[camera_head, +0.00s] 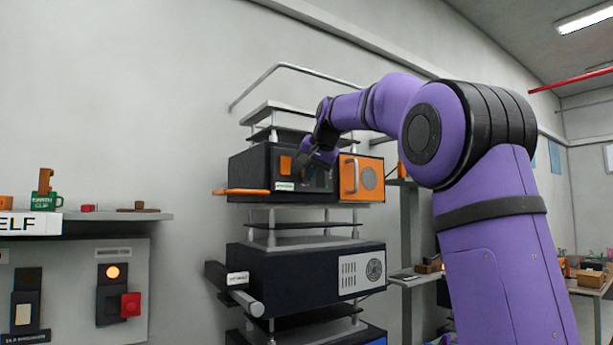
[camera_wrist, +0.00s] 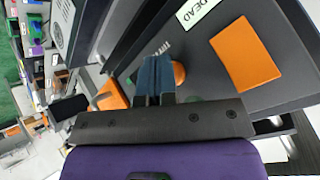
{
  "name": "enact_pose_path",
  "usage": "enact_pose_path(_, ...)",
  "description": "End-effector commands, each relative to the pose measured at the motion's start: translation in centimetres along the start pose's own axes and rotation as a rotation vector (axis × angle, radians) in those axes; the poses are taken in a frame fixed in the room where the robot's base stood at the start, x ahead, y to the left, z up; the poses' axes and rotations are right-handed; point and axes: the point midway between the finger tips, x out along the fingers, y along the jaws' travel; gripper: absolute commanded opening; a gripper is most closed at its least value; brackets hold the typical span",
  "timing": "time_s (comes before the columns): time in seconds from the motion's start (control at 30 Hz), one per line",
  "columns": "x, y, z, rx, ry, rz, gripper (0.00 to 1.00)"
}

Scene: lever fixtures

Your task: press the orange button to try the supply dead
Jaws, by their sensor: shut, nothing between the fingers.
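A dark cabinet (camera_head: 245,168) in the rack carries an orange rectangle (camera_head: 286,165) on its front, with a small white label below it. In the wrist view the orange rectangle (camera_wrist: 245,55) is on the right, and the label (camera_wrist: 196,9) reads "DEAD". A rounded orange piece (camera_wrist: 179,72) shows just beside my fingers, partly hidden by them; I cannot tell whether they touch it. My gripper (camera_head: 308,160) is shut and empty in front of the cabinet, right of the rectangle. It also shows in the wrist view (camera_wrist: 155,62).
An orange vented panel (camera_head: 360,178) with a handle is at the cabinet's right. An orange bar (camera_head: 241,191) sticks out at its lower left. Another dark unit (camera_head: 300,275) with a grey lever sits below. A shelf and switch panel (camera_head: 75,285) are on the left wall.

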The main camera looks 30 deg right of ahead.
Motion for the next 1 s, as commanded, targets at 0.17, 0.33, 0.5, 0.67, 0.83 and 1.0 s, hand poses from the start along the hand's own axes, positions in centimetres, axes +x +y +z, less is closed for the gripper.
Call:
enact_pose_path(0.17,0.1,0.0,0.0,0.0,0.0,0.0,0.0)
enact_pose_path(0.33,0.0,0.0,0.0,0.0,0.0,0.0,0.0)
enact_pose_path(0.5,-0.5,0.2,0.3,0.0,0.001,-0.001,0.0)
enact_pose_path(0.67,-0.9,0.7,0.7,0.0,0.0,0.0,0.0)
enact_pose_path(0.83,-1.2,0.8,0.8,0.0,0.0,0.0,0.0)
enact_pose_path(1.0,-1.2,0.8,0.8,0.0,0.0,0.0,0.0)
